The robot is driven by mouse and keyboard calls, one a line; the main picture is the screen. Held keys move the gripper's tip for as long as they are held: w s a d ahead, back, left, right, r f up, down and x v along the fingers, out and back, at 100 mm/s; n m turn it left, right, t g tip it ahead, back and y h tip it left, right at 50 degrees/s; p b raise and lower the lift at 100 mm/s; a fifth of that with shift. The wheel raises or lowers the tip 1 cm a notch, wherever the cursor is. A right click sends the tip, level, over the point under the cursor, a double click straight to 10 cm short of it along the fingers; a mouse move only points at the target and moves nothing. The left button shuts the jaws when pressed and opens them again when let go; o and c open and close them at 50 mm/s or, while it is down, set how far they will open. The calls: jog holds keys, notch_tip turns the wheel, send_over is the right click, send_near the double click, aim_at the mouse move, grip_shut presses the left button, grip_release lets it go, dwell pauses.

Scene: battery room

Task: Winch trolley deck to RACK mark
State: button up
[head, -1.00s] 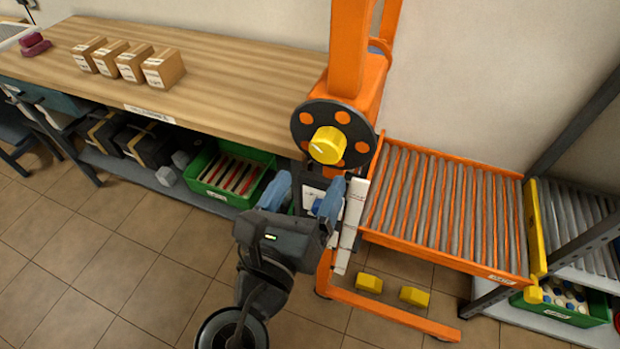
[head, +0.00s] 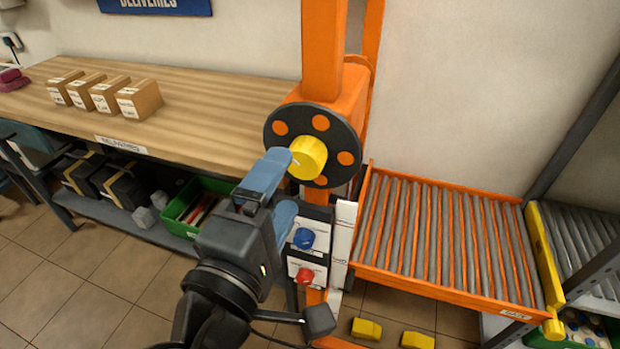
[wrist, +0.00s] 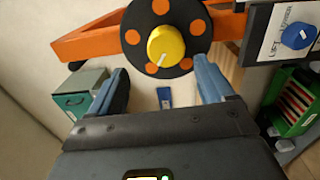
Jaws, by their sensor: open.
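The orange winch trolley has a roller deck (head: 445,235) at the right of the head view, beside a grey roller rack (head: 585,245). On its mast (head: 335,60) is a black winch wheel with orange spots (head: 283,127) and a yellow knob (head: 308,157). The wheel and knob also show in the wrist view (wrist: 166,45). My gripper (head: 272,190) is open and empty just in front of the wheel, its blue fingers below the knob in the wrist view. A blue knob (head: 304,238) and a red button (head: 305,275) sit on the mast panel. No RACK mark is readable.
A wooden bench (head: 200,100) with several cartons (head: 138,99) stands left of the trolley. A green crate (head: 185,205) is on its lower shelf. Yellow blocks (head: 367,329) are low by the trolley base. A yellow bar (head: 545,250) edges the rack.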

aim_at(299, 164)
jog(key=shift+w+d+f+m+b, duration=0.1)
jog(key=shift+w+d+m+b, duration=0.75)
jog(key=shift+m, duration=1.7)
jog(key=shift+w+d+m+b, duration=0.1)
jog(key=shift+w+m+b, duration=0.5)
jog(key=shift+w+m, duration=1.35)
jog(key=shift+w+d+f+m+b, duration=0.1)
jog(key=shift+w+d+m+b, duration=0.5)
jog(key=shift+m, duration=2.5)
jog(key=shift+s+a, duration=0.1)
jog(key=c, duration=1)
jog(key=shift+o, duration=0.2)
jog(key=n+p, duration=0.2)
jog(key=n, duration=0.1)
jog(key=shift+r+p, duration=0.25)
jog(key=shift+p, duration=0.05)
jog(key=shift+a+f+n+p, duration=0.1)
jog(key=shift+f+n+p, duration=0.15)
jog(key=shift+n+p, duration=0.7)
jog(key=shift+n+b, duration=0.35)
jog(key=shift+b, duration=0.05)
